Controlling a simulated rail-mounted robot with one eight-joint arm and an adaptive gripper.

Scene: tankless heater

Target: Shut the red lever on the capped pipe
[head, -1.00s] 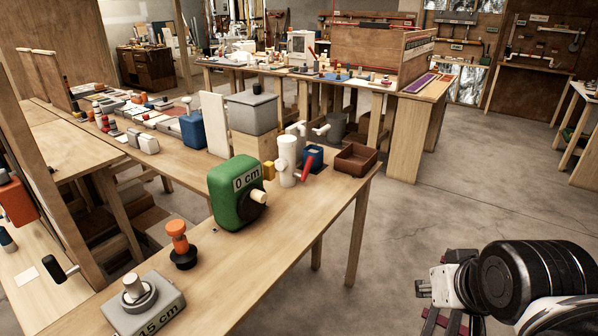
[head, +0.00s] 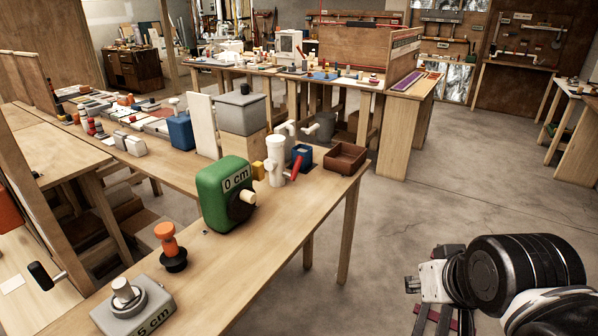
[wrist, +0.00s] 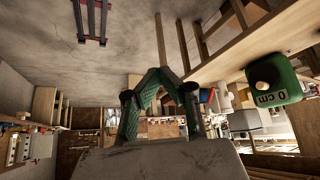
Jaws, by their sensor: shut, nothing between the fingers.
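The red lever (head: 296,167) sticks out at an angle from the right side of the white capped pipe (head: 275,160), which stands upright at the far part of the workbench. In the wrist view the lever (wrist: 211,96) is small, beside the white pipe (wrist: 225,98). My gripper (head: 411,285) is at the lower right of the head view, over the floor and well away from the lever. In the wrist view my gripper's green fingers (wrist: 157,73) meet at their tips, with nothing between them.
A green "0 cm" box (head: 222,205) with a knob stands just left of the pipe. A blue container (head: 301,157) and a brown tray (head: 345,158) are close on the right. Floor between my arm and the bench (head: 275,250) is clear.

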